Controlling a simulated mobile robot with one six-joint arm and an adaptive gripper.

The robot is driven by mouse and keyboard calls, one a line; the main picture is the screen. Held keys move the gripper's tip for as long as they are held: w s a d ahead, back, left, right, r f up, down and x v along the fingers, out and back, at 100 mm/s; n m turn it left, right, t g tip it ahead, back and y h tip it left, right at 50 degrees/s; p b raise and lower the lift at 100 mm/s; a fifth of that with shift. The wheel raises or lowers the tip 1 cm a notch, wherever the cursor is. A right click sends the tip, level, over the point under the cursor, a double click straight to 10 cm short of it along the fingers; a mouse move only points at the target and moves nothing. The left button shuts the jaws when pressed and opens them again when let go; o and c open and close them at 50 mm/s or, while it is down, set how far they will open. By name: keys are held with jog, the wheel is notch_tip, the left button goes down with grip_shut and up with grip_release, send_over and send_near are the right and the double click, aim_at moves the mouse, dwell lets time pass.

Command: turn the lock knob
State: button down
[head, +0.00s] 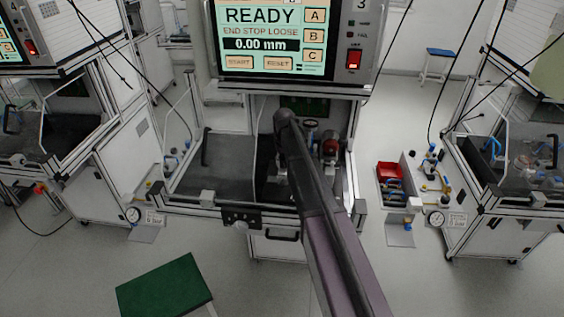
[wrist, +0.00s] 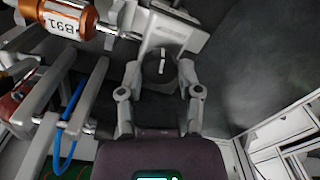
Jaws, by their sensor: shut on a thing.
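The lock knob (wrist: 158,62) is a dark round knob with a white line, in the upper middle of the wrist view, in front of a pale grey metal block (wrist: 172,32). My gripper (wrist: 160,76) has one finger on each side of the knob and is shut on it. The white line stands nearly upright, slightly tilted. In the head view my arm hides the gripper and the knob. The test screen (head: 268,40) reads READY, END STOP LOOSE and 0.00 mm.
A copper-coloured cylinder marked B91 (wrist: 68,20) sits upper left in the wrist view, close to grey metal bars and a blue cable (wrist: 68,130). A red bin (head: 390,172) stands right of the bench.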

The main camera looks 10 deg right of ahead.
jog(key=n, duration=0.6)
jog(key=shift+w+d, duration=0.1)
jog(key=shift+w, duration=0.05)
dwell(0.4)
jog(key=shift+c, duration=1.3)
grip_release()
